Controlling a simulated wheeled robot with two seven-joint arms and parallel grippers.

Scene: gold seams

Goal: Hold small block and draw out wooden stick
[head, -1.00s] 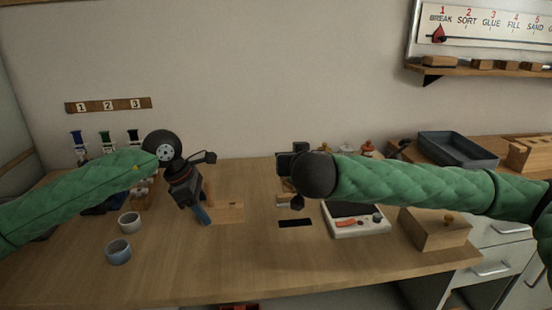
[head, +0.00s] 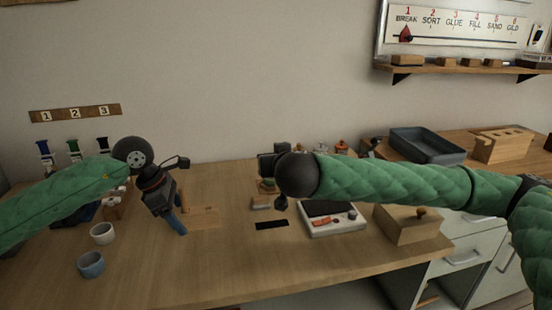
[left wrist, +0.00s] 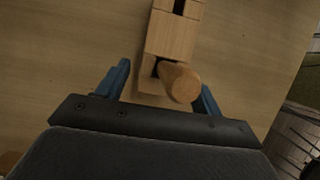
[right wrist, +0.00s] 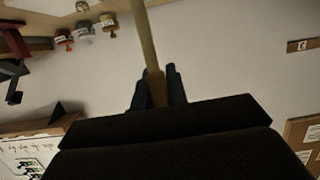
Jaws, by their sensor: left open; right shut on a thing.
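A light wooden block (head: 204,217) lies on the bench just right of my left gripper (head: 180,224) in the head view. In the left wrist view the block (left wrist: 172,36) has dark openings, and a round wooden stick end (left wrist: 183,84) stands out by one of them. My left gripper (left wrist: 163,84) is open, with its blue fingers on either side of the stick end, apparently not closed on it. My right gripper (right wrist: 155,88) is shut on a thin, pale stick (right wrist: 147,40) that runs up out of the right wrist view. In the head view I cannot make out that held stick.
A white cup (head: 102,233) and a blue cup (head: 90,265) stand front left. A small pale block (head: 261,202) and a black strip (head: 272,225) lie below my right gripper. Right of these are a white tray (head: 345,229) and a lidded wooden box (head: 405,226).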

